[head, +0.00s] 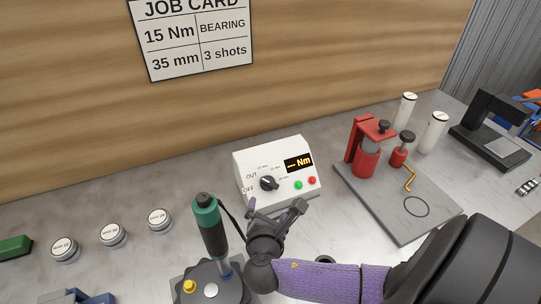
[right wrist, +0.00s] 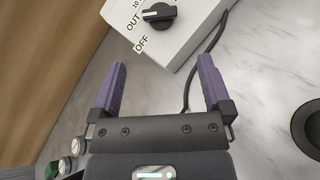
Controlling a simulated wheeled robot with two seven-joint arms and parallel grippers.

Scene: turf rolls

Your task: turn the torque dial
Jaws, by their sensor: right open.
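The torque dial (head: 268,183) is a black knob on the front of a white control box (head: 262,158). In the head view its pointer sits near the OFF and OUT labels. The box's display (head: 298,163) reads "-- Nm". The dial also shows at the top of the right wrist view (right wrist: 158,14). My right gripper (head: 277,208) is open and empty, just in front of the box and below the dial. In the right wrist view its purple fingers (right wrist: 162,85) are apart, with the dial beyond them and not between them. My left gripper is not in view.
A green-handled screwdriver (head: 210,226) stands upright on a dark round base (head: 212,287) left of my right gripper. Several round tins (head: 112,235) lie at the left. A red press (head: 368,150) on a grey plate (head: 393,212) stands at the right. A job card (head: 193,35) hangs behind.

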